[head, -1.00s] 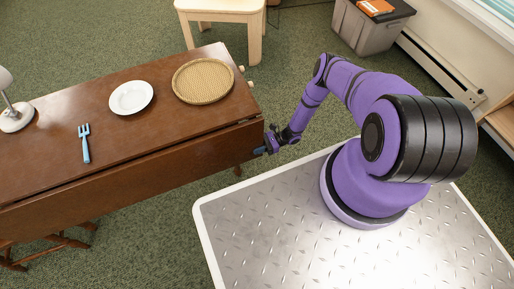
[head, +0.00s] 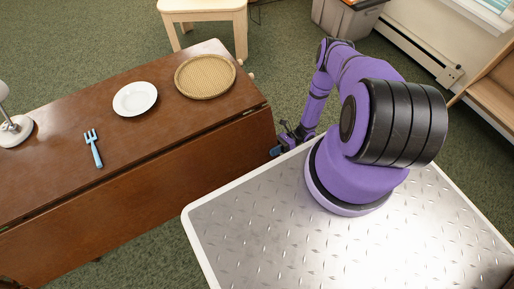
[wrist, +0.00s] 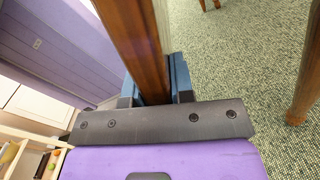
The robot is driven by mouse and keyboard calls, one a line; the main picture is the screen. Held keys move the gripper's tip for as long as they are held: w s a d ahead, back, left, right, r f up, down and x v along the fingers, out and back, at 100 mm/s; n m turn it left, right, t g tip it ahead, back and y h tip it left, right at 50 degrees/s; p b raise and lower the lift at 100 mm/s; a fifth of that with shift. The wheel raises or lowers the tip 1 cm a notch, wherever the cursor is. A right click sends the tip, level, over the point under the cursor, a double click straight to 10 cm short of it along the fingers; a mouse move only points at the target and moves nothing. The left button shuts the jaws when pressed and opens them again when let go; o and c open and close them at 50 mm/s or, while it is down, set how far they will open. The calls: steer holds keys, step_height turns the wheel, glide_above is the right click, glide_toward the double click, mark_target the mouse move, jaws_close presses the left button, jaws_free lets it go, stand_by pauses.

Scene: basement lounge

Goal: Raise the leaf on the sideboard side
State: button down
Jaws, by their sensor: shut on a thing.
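The brown drop-leaf table (head: 60,130) is at left in the head view, its top level. Its near leaf (head: 170,185) slopes down and outward from the hinge line on the side toward me. My gripper (head: 280,150) is at the leaf's right end, near its lower outer corner. In the wrist view, the blue fingers of my gripper (wrist: 155,85) are on both sides of the wooden leaf (wrist: 135,35) and shut on its edge. The leaf's underside and its supports are hidden in the head view.
A blue fork (head: 94,148), white plate (head: 135,99), woven tray (head: 205,77) and lamp (head: 14,130) are on the tabletop. A pale stool (head: 205,12) stands behind. A grey bin (head: 345,18) and wooden shelf (head: 495,80) are at right. A table leg (wrist: 308,70) shows in the wrist view.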

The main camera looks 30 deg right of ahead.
steer(key=s+r+m, duration=0.6)
steer(key=r, duration=0.4)
steer(key=s+r+m, duration=0.6)
steer(key=r+m, duration=0.1)
steer(key=r, duration=0.4)
steer(key=shift+r, duration=0.15)
steer(key=c, duration=1)
jaws_free()
steer(key=shift+d, duration=0.1)
steer(key=d, duration=1)
steer(key=shift+d, duration=0.35)
